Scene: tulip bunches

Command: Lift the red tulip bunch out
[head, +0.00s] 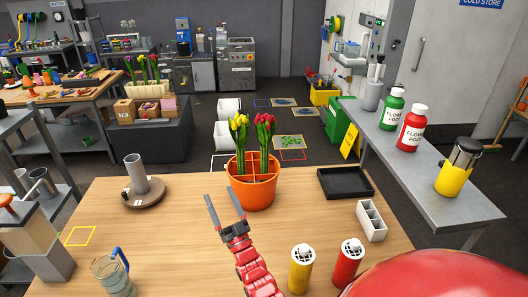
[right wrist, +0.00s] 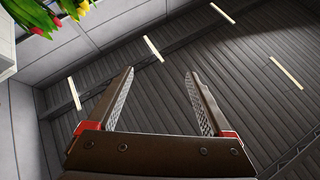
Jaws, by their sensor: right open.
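The red tulip bunch (head: 265,128) stands upright in the right part of a divided orange pot (head: 252,194) on the wooden table. Its green stems go down behind the pot's rim. The yellow tulip bunch (head: 239,128) stands close beside it on the left. My right gripper (head: 222,205) is open and empty, in front and to the left of the pot, fingers pointing up in the picture. In the right wrist view the open jaws (right wrist: 160,85) hold nothing. Red tulip heads (right wrist: 42,20) and a yellow one (right wrist: 83,6) show at its upper left corner. My left gripper is not in view.
A black tray (head: 345,183) lies right of the pot, with a white divided box (head: 371,221) in front. A yellow shaker (head: 300,268) and a red shaker (head: 347,262) stand near the front. A grey cylinder on a round base (head: 143,190) stands left.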

